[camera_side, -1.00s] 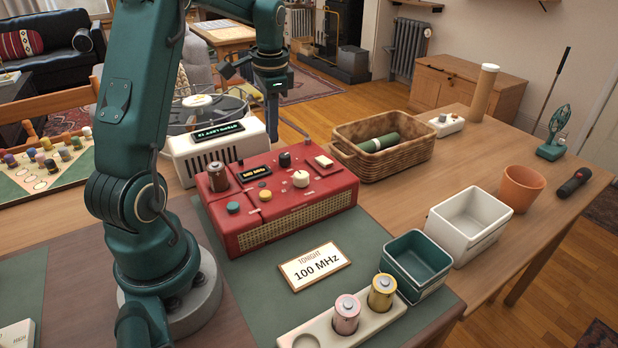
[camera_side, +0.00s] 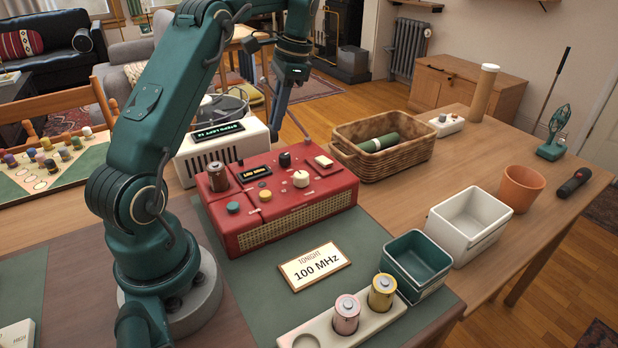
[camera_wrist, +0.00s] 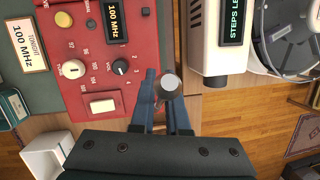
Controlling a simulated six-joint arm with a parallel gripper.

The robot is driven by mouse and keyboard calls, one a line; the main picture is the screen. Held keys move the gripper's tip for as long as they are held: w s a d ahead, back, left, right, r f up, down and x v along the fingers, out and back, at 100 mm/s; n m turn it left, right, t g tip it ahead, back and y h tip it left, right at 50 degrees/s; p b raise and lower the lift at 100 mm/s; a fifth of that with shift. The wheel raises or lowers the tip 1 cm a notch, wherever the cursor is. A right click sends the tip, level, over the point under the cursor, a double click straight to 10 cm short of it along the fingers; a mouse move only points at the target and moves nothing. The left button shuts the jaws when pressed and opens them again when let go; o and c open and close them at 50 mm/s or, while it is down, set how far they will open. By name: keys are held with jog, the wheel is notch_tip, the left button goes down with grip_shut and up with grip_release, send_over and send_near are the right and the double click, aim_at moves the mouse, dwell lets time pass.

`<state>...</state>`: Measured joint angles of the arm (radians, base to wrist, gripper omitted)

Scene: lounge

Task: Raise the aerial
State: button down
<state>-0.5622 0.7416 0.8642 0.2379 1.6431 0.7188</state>
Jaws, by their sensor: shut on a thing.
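The red radio (camera_side: 300,215) stands on the green mat, and its small display shows what looks like 100 MHz. The aerial (camera_side: 298,125) is a thin rod behind the radio's back right, tilted with its upper end leaning left. My gripper (camera_side: 279,108) is shut on the aerial's upper end. In the wrist view, my gripper (camera_wrist: 160,98) sits past the radio's edge (camera_wrist: 85,60), with a round grey tip (camera_wrist: 169,84) at its fingers, seemingly the aerial's end. The lower aerial is hidden there.
A wicker basket (camera_side: 415,152) holding a green roll is at right. A card (camera_side: 315,265) reading 100 MHz lies in front. Open floor shows behind the table.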

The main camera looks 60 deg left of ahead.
aim_at(276, 93)
jog(key=c, duration=0.9)
grip_release()
jog(key=shift+r, duration=2)
jog(key=s+a+r, duration=0.1)
jog(key=s+r, duration=0.1)
jog(key=s, duration=0.1)
jog(key=s+a+r, duration=0.2)
jog(key=s, duration=0.2)
jog(key=s+a+r, duration=0.2)
jog(key=s+r, duration=0.1)
jog(key=shift+s, duration=0.3)
